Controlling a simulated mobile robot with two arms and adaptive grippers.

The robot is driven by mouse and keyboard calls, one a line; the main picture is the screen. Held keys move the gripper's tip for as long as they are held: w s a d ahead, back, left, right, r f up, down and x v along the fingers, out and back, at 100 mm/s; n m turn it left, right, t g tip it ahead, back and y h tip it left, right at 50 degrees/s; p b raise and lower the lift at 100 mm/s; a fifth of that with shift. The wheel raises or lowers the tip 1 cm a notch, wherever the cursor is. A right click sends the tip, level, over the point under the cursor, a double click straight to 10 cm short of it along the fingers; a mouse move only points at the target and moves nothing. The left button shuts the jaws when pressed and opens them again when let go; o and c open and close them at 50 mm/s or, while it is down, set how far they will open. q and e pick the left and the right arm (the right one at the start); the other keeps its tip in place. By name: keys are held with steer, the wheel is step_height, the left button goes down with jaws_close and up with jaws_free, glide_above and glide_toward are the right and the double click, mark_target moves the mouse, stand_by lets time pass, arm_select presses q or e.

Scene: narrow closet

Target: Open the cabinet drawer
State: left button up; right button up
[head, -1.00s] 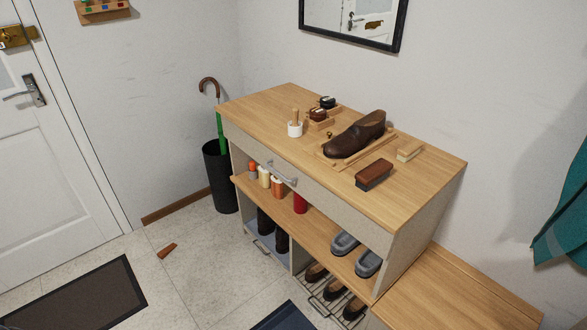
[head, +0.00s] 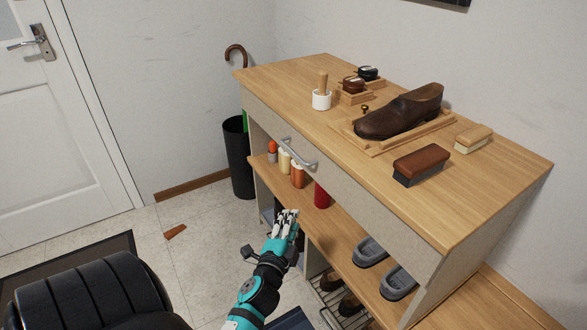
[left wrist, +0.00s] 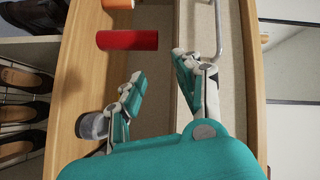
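The wooden cabinet (head: 290,85) has a pale drawer front (head: 370,195) just under its top. The drawer looks shut, flush with the cabinet. A grey bar handle (head: 299,155) is fixed on the drawer front. My left gripper (head: 287,220) is in front of the cabinet, below the handle and apart from it in the head view. In the left wrist view the fingers (left wrist: 158,80) are spread with nothing between them, and the handle (left wrist: 219,30) runs along the drawer front beyond the right finger. My right gripper is not in view.
A shoe (head: 400,112), a brush (head: 421,163) and polish items stand on the top. The open shelf under the drawer holds bottles, a red can (head: 322,195) and grey slippers (head: 370,252). A black umbrella stand (head: 239,160) is left of the cabinet.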

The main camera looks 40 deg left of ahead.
arm_select(q)
steer(key=m+t+y+b, duration=0.1)
steer(key=y, duration=0.1)
glide_toward(294, 153)
steer(key=shift+t, duration=0.3)
steer(key=x, duration=0.7)
steer(key=f+p+x, duration=0.1)
steer(key=x, duration=0.2)
steer(key=shift+w+a, duration=0.3)
steer(key=shift+a, duration=0.1)
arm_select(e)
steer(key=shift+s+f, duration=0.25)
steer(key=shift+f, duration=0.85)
arm_select(q)
jaws_close()
